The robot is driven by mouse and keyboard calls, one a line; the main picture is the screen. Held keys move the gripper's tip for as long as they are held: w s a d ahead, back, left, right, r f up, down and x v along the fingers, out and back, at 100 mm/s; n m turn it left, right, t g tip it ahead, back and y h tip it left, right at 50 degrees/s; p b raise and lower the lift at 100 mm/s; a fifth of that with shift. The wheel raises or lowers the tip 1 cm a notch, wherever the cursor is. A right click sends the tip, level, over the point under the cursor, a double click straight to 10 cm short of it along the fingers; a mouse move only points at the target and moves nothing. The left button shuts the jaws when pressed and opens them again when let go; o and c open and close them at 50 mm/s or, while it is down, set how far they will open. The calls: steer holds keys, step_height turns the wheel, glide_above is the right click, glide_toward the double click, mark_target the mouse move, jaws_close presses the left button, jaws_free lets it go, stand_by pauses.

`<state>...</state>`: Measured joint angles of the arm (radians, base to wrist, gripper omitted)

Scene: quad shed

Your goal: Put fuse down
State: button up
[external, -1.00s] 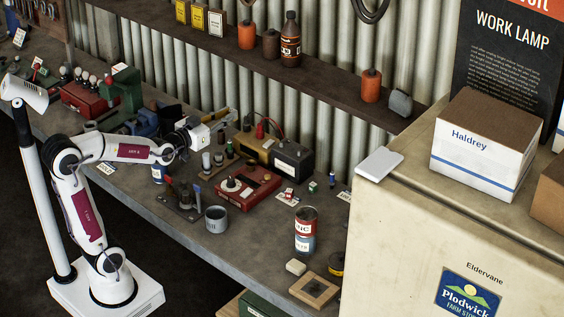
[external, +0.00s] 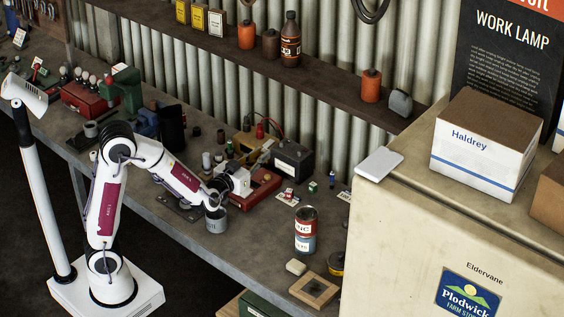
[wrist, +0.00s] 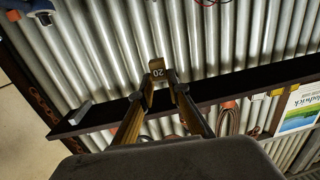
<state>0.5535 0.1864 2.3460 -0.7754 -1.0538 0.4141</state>
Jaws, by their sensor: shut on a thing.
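In the wrist view a small tan fuse (wrist: 158,71) marked "20" sits between the fingertips of my gripper (wrist: 162,84), which is shut on it. Behind it are the corrugated wall and the dark shelf, so the fuse is held clear of any surface. In the external view my gripper (external: 266,146) points up and to the right, above the red device (external: 268,182) on the bench. The fuse is too small to make out in the external view.
A dark battery-like box (external: 293,161) stands just right of my gripper. A red and blue can (external: 306,230) stands farther right on the bench (external: 262,250). The shelf (external: 330,98) runs along the wall behind.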

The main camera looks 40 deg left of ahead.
steer(key=s+d+f+n+y, duration=0.1)
steer(key=s+d+f+y, duration=0.2)
steer(key=f, duration=0.5)
steer(key=n+g+y, duration=0.1)
steer(key=n+y, duration=0.1)
glide_above(253, 242)
steer(key=shift+f, duration=2.85)
steer(key=shift+f, duration=0.15)
steer(key=shift+f, duration=2.75)
steer(key=shift+f, duration=0.1)
steer(key=shift+f, duration=1.8)
steer(key=shift+f, duration=0.15)
